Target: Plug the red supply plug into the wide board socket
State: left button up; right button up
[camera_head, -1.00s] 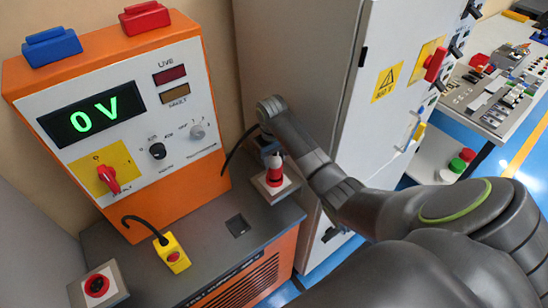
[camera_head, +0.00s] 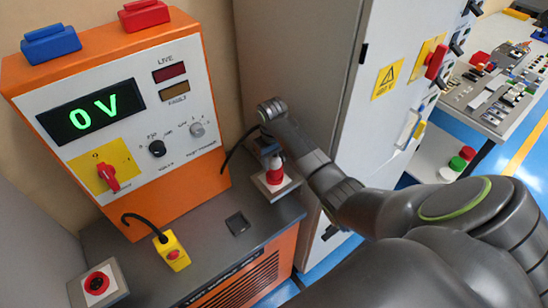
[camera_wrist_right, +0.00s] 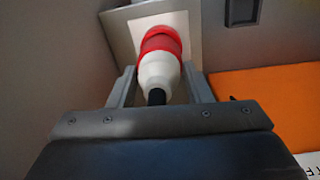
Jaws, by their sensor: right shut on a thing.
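The red supply plug (camera_wrist_right: 160,42), red with a white body and a black cable end, sits between the fingers of my right gripper (camera_wrist_right: 160,72). The gripper is shut on it. The plug's front meets a pale square plate (camera_wrist_right: 116,26); how deep it sits there is hidden. In the head view the red plug (camera_head: 274,174) stands upright over the pale plate (camera_head: 284,188) at the bench's back right, below my right gripper (camera_head: 270,150). I cannot tell whether this plate is the wide board socket. My left gripper is not in view.
The orange supply cabinet (camera_head: 185,200) reads 0 V. A dark square recess (camera_head: 238,224), a yellow box (camera_head: 172,251) and a red button box (camera_head: 98,285) are on the bench. A grey cabinet (camera_head: 300,70) stands close behind my right arm. A panel table (camera_head: 495,95) is far right.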

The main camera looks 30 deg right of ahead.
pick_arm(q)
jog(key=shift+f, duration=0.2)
pick_arm(e)
jog(key=shift+s+f, duration=0.1)
jog(key=shift+f, duration=0.8)
jog(key=o, duration=1.5)
